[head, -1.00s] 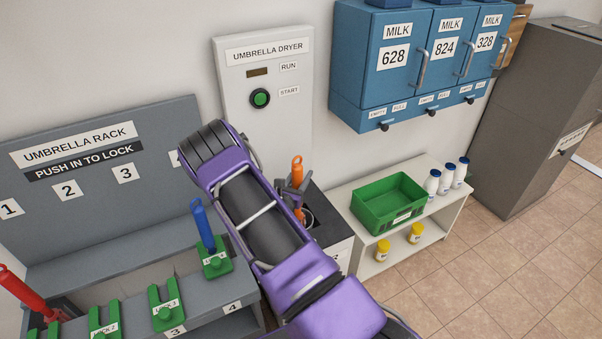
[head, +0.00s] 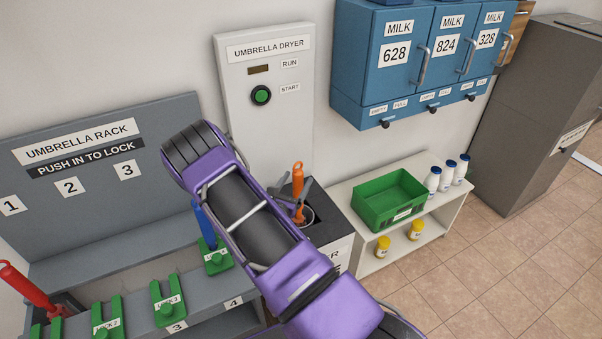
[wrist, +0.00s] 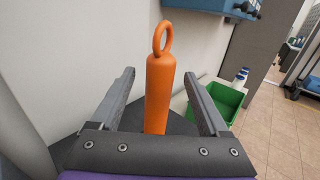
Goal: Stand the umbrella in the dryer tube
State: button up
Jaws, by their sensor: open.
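The orange umbrella (head: 297,184) stands upright in the round opening of the dryer tube (head: 307,214), in the dark top below the umbrella dryer panel (head: 267,95). Only its orange handle shows above the opening. In the wrist view the handle (wrist: 159,85), with a ring at its top, stands between my fingers. My gripper (wrist: 160,100) is open, with a gap on each side of the handle. In the head view my gripper (head: 291,197) is at the handle, partly hidden by my arm. The lower part of the umbrella is hidden.
The umbrella rack (head: 110,185) at left holds a blue-handled umbrella (head: 203,225) and a red-handled one (head: 28,287). A green crate (head: 390,200) and bottles stand on the white shelf at right. Blue milk lockers (head: 420,60) hang above it. The tiled floor at right is clear.

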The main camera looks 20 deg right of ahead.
jog(key=v, duration=1.3)
jog(key=shift+p, duration=0.45)
